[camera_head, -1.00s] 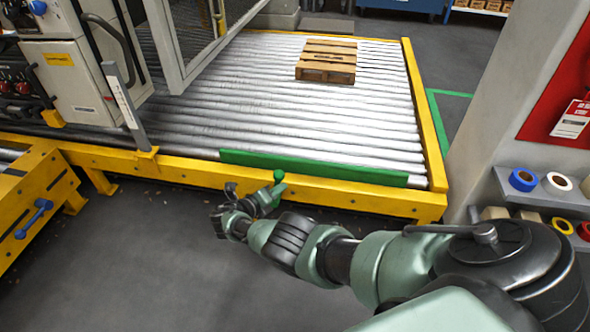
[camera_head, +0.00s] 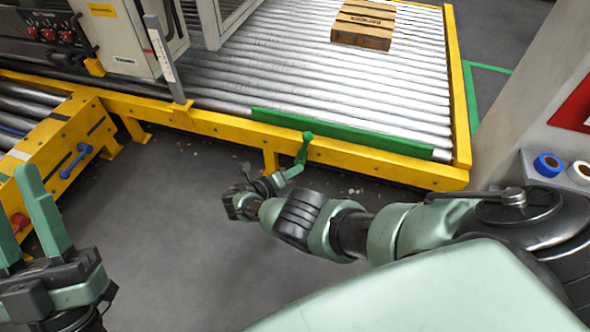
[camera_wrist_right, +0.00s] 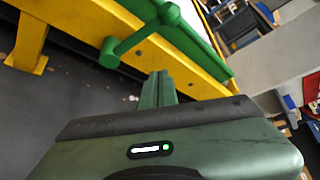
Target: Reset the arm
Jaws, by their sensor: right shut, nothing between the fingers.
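My right arm reaches in from the right in the head view. Its gripper (camera_head: 268,184) is low in front of the yellow conveyor frame (camera_head: 365,158), close to a green lever (camera_head: 303,150) on that frame. In the right wrist view the right gripper's fingers (camera_wrist_right: 157,88) are shut with nothing between them. The lever with its round knob (camera_wrist_right: 168,14) lies just beyond the fingertips there; I cannot tell whether they touch. My left gripper (camera_head: 20,205) is at the lower left of the head view, open and empty, its fingers pointing up.
A wooden pallet (camera_head: 363,25) lies on the roller conveyor (camera_head: 300,75). A green strip (camera_head: 340,133) runs along the frame's front edge. A yellow side frame with a blue lever (camera_head: 78,160) stands at the left. A tape shelf (camera_head: 548,178) is at the right.

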